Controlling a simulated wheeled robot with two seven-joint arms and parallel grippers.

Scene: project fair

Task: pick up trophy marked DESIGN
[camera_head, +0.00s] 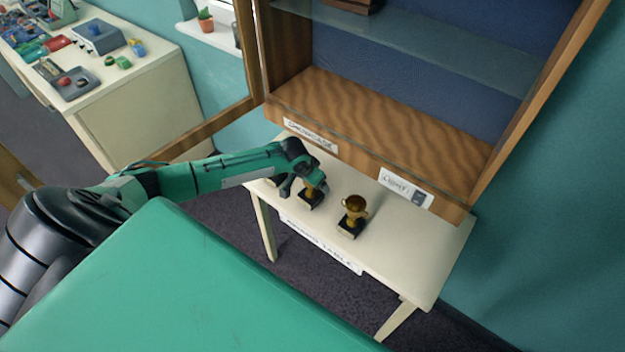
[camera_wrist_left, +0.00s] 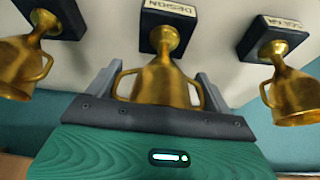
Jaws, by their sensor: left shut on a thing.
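The gold trophy (camera_wrist_left: 160,84) with DESIGN on its black base is in the middle of the left wrist view, between the two fingers. My left gripper (camera_head: 305,188) is shut on this trophy (camera_head: 311,199) at the white award table (camera_head: 420,262). Its black base appears to be at the tabletop; I cannot tell if it touches. The gripper hides much of the cup in the head view. My right gripper is not in view.
A second gold trophy (camera_head: 353,216) stands close on the right, and it also shows in the wrist view (camera_wrist_left: 293,93). A third trophy (camera_wrist_left: 22,62) is at the wrist view's left. The open wooden showcase (camera_head: 400,125) rises behind the table. A cluttered bench (camera_head: 130,95) is at left.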

